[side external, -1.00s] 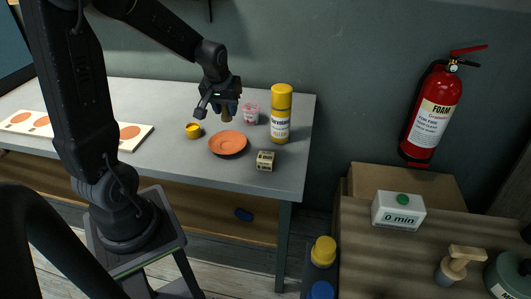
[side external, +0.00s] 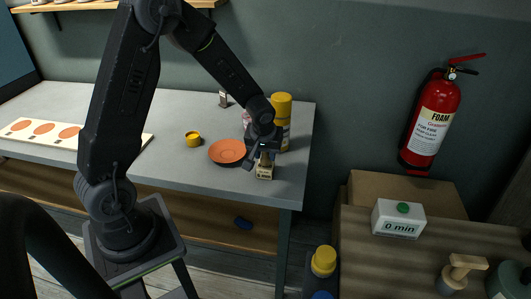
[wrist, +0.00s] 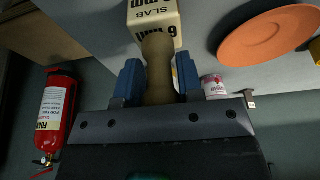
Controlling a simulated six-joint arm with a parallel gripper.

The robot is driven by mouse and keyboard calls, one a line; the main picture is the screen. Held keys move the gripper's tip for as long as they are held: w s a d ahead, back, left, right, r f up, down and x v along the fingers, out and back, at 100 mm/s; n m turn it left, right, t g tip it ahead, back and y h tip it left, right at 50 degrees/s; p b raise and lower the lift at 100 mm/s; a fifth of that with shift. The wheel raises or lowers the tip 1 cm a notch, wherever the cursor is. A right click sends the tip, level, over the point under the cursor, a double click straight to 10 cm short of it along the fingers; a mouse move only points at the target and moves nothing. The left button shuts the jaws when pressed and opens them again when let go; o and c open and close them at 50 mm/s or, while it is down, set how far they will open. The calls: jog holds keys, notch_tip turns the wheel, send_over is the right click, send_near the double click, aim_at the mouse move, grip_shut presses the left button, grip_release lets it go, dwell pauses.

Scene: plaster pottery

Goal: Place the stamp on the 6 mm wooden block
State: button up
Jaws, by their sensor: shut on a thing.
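The 6 mm wooden block (side external: 264,173) is a small pale block near the table's front right edge. In the wrist view the block (wrist: 154,14) shows "SLAB" and "6 mm" lettering. My gripper (side external: 262,154) is over it, with its blue fingers (wrist: 159,78) shut on the stamp, a brown wooden piece with a rounded handle (wrist: 158,62). The stamp's far end lines up with the block in both views. I cannot tell whether it touches the block, as the contact is partly hidden.
An orange plate (side external: 227,151) lies just left of the block. A yellow bottle (side external: 282,104) stands behind my gripper, beside a partly hidden pink-and-white cup (wrist: 214,86). A small yellow pot (side external: 193,139) stands farther left. The table's right edge is close.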

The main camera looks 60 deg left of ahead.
jog(key=shift+f, duration=0.35)
jog(key=o, duration=0.9)
jog(key=shift+r, duration=0.1)
jog(key=v, duration=1.2)
jog(key=s+d+r+m+t+h, duration=0.1)
jog(key=s+d+r+m, duration=0.3)
jog(key=s, duration=0.4)
jog(key=s+d+r+m+t+h, duration=0.1)
jog(key=s+d+r+m+t, duration=0.1)
jog(key=s+d+r+m, duration=0.3)
jog(key=s+d+r, duration=0.1)
jog(key=s, duration=0.3)
jog(key=shift+d+r, duration=0.2)
jog(key=shift+d, duration=0.05)
jog(key=shift+s, duration=0.1)
